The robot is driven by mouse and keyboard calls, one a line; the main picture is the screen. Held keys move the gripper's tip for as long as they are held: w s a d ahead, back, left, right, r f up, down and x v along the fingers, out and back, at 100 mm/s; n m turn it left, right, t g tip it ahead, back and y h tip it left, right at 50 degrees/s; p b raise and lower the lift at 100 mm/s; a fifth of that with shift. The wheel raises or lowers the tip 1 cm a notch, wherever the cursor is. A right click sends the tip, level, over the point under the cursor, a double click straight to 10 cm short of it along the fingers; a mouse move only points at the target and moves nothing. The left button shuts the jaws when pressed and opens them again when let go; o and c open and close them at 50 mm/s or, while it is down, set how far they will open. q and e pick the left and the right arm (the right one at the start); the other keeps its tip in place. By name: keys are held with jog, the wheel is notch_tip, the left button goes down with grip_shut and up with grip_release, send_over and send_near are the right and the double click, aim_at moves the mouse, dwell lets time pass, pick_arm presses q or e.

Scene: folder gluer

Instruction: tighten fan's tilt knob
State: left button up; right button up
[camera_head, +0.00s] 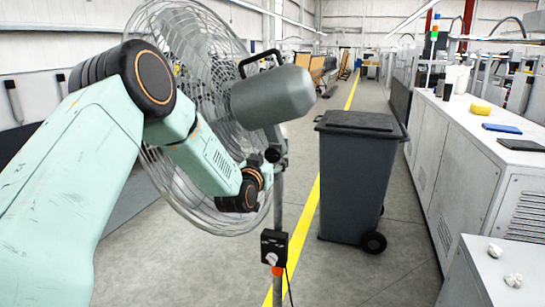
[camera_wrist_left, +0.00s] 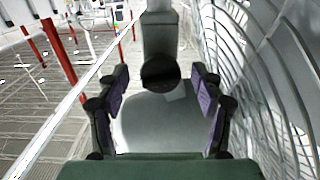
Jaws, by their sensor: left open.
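The fan's tilt knob is a dark round knob (camera_wrist_left: 160,73) in the left wrist view. It sits against the fan's grey motor housing (camera_head: 272,96) and bracket. In the head view a small black round part (camera_head: 272,155) shows below the housing, near the pole. My left gripper (camera_wrist_left: 160,84) is open. Its two fingers with purple pads stand on either side of the knob in the picture, with gaps on both sides. I cannot tell how far the knob lies beyond the tips. In the head view the fingers are mostly hidden by my wrist. My right gripper is not in view.
The fan's wire cage (camera_head: 205,60) is close beside my left arm, and on the right in the wrist view. A switch box (camera_head: 273,247) hangs on the pole. A dark wheeled bin (camera_head: 357,170) stands right of the fan. White cabinets (camera_head: 455,150) line the right side.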

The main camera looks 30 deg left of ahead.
pick_arm(q)
jog(key=shift+x, duration=0.85)
jog(key=shift+w, duration=0.15)
